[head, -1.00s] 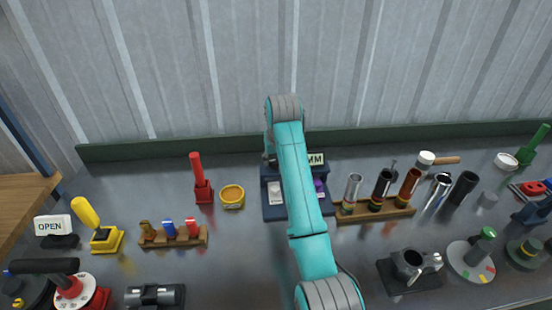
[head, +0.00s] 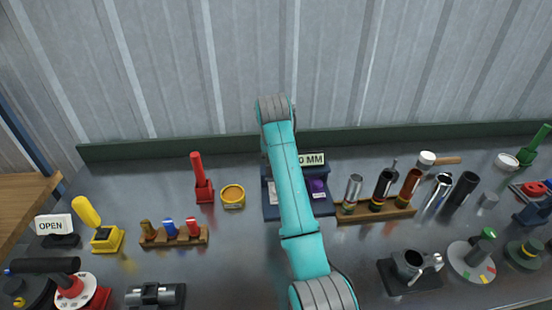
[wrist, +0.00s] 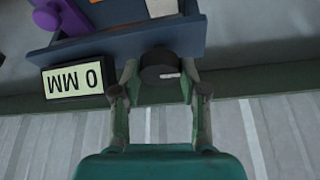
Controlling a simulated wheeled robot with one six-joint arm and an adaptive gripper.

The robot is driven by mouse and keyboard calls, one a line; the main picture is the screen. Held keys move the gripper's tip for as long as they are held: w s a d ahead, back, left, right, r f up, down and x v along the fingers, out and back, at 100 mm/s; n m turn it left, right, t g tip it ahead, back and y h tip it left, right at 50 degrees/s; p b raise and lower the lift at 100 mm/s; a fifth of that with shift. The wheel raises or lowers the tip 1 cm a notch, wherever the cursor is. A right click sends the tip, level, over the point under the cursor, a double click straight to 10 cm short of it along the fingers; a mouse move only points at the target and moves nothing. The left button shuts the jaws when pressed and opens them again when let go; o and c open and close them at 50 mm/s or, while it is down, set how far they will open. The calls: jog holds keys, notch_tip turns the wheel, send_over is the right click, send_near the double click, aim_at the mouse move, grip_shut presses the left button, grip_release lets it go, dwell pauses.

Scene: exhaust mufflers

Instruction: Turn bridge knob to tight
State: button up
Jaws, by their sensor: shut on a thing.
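In the wrist view a black round knob (wrist: 158,62) with a pale mark on its face sits at the edge of a dark blue block (wrist: 215,35). My gripper (wrist: 160,76) has one finger on each side of the knob and is shut on it. The blue block also shows in the head view (head: 270,211), partly behind my arm. The gripper and knob are hidden there. A display reading "0 MM" (wrist: 75,82) stands beside the knob; it also shows in the head view (head: 312,160). A purple part (wrist: 68,22) is on the block. I see no legible tight label.
A wooden rack (head: 375,212) with several tubes stands right of the block. A yellow tub (head: 232,196) and a red upright handle (head: 199,175) stand left. A dark green rail (head: 120,151) runs along the back. Bare bench lies in front, left of my arm.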

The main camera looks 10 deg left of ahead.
jog(key=o, duration=1.1)
jog(key=shift+o, duration=0.2)
jog(key=v, duration=0.7)
jog(key=shift+r, duration=0.15)
jog(key=shift+s, duration=0.2)
